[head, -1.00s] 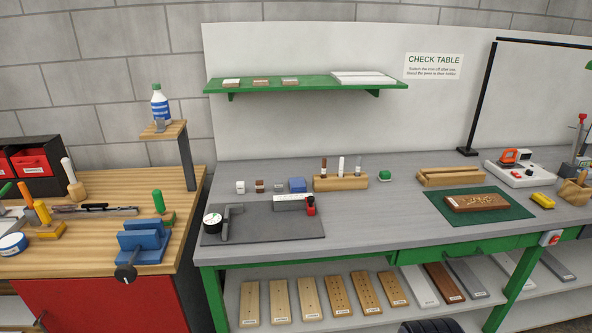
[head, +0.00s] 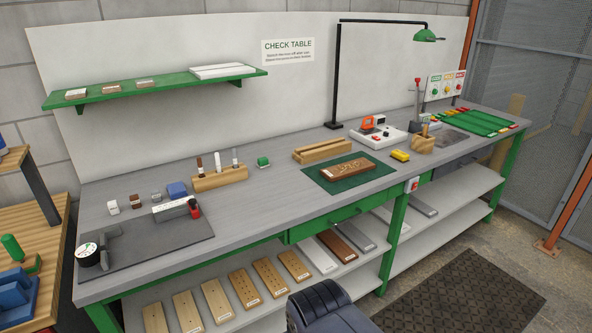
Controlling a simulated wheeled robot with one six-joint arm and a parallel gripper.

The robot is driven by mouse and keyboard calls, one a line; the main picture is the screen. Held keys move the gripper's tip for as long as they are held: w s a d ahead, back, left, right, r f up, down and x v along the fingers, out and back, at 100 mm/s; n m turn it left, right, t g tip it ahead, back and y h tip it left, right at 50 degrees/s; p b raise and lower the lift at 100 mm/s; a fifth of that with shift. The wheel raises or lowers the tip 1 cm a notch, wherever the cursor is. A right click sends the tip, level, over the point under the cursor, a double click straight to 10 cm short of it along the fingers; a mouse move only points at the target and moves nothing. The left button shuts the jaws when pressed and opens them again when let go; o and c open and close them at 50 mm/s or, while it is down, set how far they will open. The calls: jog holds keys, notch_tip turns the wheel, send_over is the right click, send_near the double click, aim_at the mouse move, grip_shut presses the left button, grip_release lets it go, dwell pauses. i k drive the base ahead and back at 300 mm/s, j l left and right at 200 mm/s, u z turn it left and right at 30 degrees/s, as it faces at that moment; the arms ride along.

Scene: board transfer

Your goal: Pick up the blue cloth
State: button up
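A small blue folded thing (head: 177,190), which looks like the blue cloth, lies on the grey check table (head: 262,209) toward its left end. It sits at the back edge of a dark grey mat (head: 140,242), behind a pale block (head: 172,209) and left of a wooden rack (head: 220,181) holding several upright tools. Small blocks (head: 136,201) stand in a row to its left. Nothing lies on top of it. My gripper is not in view.
A green shelf (head: 170,86) hangs on the wall panel above. A dark rounded shape (head: 325,307) stands in front of the table. Floor is open at right, around a dark floor mat (head: 460,295).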

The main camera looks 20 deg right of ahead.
aim_at(176, 190)
jog(key=i+l+u, duration=0.2)
jog(key=i, duration=0.25)
jog(key=i+l+u, duration=0.2)
jog(key=i, duration=0.25)
jog(key=i+l+u, duration=0.15)
jog(key=i+l, duration=0.15)
jog(key=i, duration=0.15)
